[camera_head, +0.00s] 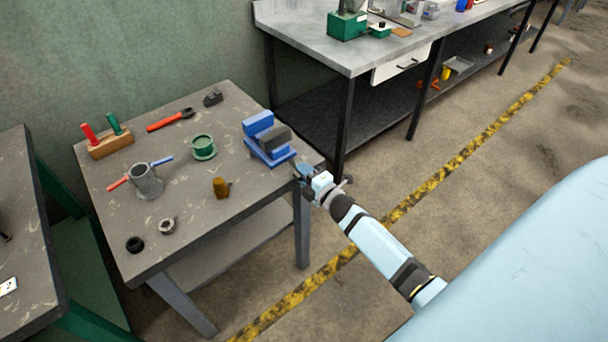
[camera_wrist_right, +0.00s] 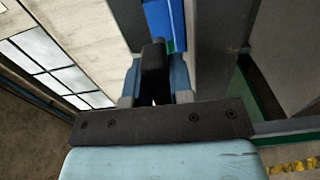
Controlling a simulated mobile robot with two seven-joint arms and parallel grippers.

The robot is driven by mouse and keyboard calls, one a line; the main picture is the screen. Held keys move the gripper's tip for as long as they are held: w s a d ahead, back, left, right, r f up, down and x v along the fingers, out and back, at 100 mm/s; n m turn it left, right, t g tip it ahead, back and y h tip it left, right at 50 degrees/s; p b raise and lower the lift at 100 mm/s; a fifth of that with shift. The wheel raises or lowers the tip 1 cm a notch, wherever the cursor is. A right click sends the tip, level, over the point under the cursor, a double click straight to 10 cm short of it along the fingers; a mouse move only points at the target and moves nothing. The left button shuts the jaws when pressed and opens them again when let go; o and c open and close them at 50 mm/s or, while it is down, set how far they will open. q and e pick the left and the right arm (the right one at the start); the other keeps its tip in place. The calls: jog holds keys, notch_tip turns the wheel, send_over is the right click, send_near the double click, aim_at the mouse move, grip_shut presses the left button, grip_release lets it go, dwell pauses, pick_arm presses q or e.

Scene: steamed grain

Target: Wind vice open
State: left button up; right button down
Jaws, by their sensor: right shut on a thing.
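The blue vice (camera_head: 262,124) stands at the right edge of the small grey worktable (camera_head: 185,220), with a dark grey block (camera_head: 275,137) at its jaws. My right gripper (camera_head: 303,172) is at the front right corner of the vice, just off the table edge. In the right wrist view a part of the blue vice (camera_wrist_right: 162,22) shows at the top. There my right gripper (camera_wrist_right: 155,85) is shut on a dark bar (camera_wrist_right: 153,62), which looks like the vice handle. The handle's far end and the screw are hidden. My left gripper is out of view.
A long workbench (camera_head: 330,50) is behind right. The floor by the yellow line is clear.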

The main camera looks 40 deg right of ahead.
jog(key=shift+n, duration=0.4)
jog(key=c, duration=1)
grip_release()
jog(key=s+d+b, duration=0.1)
jog(key=s, duration=1.2)
jog(key=shift+s, duration=0.4)
